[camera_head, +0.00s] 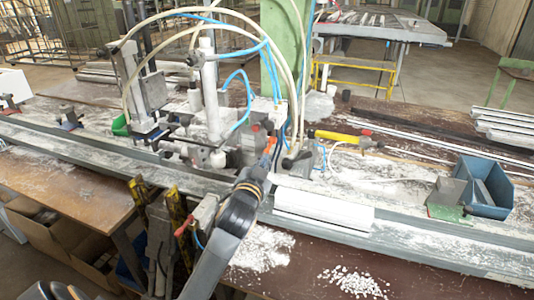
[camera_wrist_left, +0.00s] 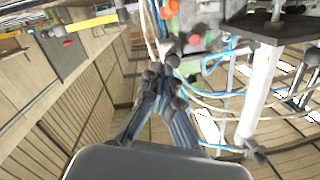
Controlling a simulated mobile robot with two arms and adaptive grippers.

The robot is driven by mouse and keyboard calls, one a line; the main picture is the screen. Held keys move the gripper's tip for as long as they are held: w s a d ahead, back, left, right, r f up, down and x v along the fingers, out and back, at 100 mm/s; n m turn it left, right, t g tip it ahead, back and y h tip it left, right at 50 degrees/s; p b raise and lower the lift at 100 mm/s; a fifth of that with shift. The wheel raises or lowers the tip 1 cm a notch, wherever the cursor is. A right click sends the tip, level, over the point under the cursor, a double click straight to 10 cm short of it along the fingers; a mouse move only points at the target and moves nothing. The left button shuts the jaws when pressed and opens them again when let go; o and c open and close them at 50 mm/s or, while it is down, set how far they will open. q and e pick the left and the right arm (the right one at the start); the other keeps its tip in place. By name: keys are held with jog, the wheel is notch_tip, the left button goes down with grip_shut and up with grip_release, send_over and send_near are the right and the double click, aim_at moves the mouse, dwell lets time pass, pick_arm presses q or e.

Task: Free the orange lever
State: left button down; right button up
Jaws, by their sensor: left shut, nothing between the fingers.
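The orange lever (camera_head: 269,146) is a small upright piece on the clamp fixture in the middle of the bench. Its lower part is hidden behind my left arm in the head view. In the left wrist view an orange part (camera_wrist_left: 169,9) shows at the top edge, cut off by the frame. My left gripper (camera_head: 266,160) is close in front of the lever in the head view, seen small. In the left wrist view its dark fingers (camera_wrist_left: 162,76) are together and empty, pointing towards the fixture. I cannot tell whether they touch the lever.
A red button (camera_head: 255,128) sits beside the lever. A yellow-handled tool (camera_head: 335,136) is to its right. Hoses arch over the fixture. A white profile (camera_head: 323,206) lies in front of it, and a blue bin (camera_head: 487,187) stands on the right of the bench.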

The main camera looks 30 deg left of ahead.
pick_arm(q)
jog(key=p, duration=0.3)
send_near(269, 147)
jog(key=w+r, duration=0.4)
jog(key=w, duration=0.1)
jog(key=f, duration=0.2)
jog(key=a+f, duration=0.1)
jog(key=shift+s+f, duration=0.1)
jog(key=shift+s, duration=0.25)
